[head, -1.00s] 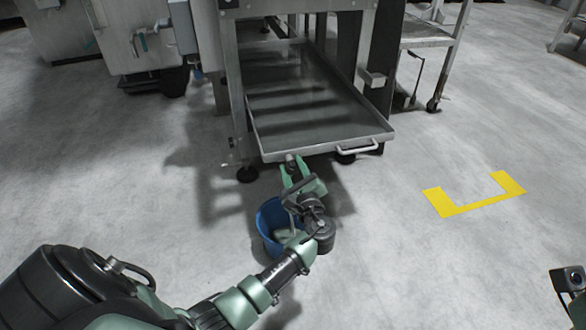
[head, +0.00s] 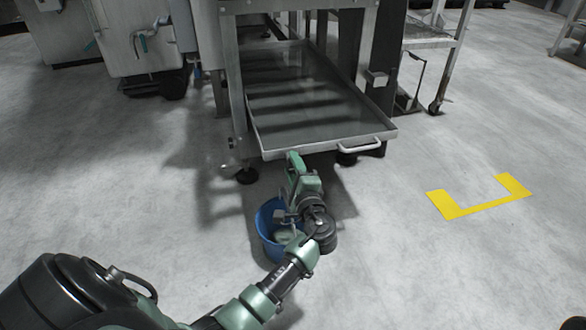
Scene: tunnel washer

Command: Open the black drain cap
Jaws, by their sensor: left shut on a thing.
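My left gripper (head: 294,164) reaches in from the lower left to the front lip of the metal drain tray (head: 325,146). Its green fingers are close together, shut on the black drain cap under the tray's front edge. The fingers and wrist hide the cap, so its pose cannot be told. A blue bucket (head: 267,225) stands on the floor below, partly covered by my left wrist. My right gripper is not in view.
The tray has a pale handle (head: 360,146) at its front right and sits in a metal frame on feet. A yellow floor marking (head: 480,208) lies at the right. The floor in front and to the right is clear.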

